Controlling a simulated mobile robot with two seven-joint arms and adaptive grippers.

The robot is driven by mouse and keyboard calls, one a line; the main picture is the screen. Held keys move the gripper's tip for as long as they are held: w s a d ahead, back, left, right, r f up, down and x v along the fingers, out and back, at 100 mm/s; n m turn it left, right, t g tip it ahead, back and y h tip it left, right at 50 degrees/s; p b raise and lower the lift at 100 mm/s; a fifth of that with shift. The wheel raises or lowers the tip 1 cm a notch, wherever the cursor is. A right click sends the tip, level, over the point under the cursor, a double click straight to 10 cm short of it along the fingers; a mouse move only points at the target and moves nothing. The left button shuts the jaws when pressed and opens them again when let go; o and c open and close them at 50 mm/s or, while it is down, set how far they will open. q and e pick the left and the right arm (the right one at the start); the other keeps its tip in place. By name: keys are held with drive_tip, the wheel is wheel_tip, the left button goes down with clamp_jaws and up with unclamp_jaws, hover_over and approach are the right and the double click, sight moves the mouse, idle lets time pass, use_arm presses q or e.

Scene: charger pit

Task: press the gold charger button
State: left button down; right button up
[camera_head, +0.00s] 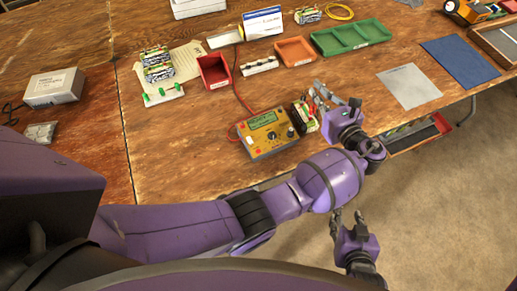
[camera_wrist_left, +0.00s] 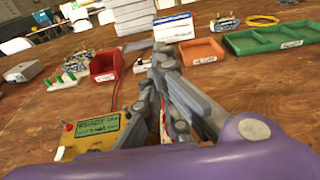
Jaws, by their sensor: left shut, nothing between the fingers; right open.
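The gold charger (camera_head: 267,133) stands near the front edge of the wooden table, with a green screen, a dark knob and small buttons on its face. In the left wrist view the charger (camera_wrist_left: 91,133) shows at the lower left, partly cut off by my purple gripper body. My left gripper (camera_head: 318,96) is shut and empty, to the right of the charger and apart from it. Its grey fingers (camera_wrist_left: 163,62) fill the middle of the wrist view. Beside the charger is a small battery holder (camera_head: 304,116). My right gripper (camera_head: 347,216) is open and empty, below the table's front edge.
A red bin (camera_head: 214,71), an orange tray (camera_head: 295,51) and a green tray (camera_head: 351,37) stand behind the charger. A white rack with green pieces (camera_head: 163,96) is to the left. A grey mat (camera_head: 409,86) and a blue mat (camera_head: 459,60) lie right.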

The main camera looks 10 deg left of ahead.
drive_tip(key=shift+s+d+f, duration=0.1)
drive_tip(key=shift+s+f, duration=0.1)
drive_tip(key=shift+s, duration=0.25)
idle(0.5)
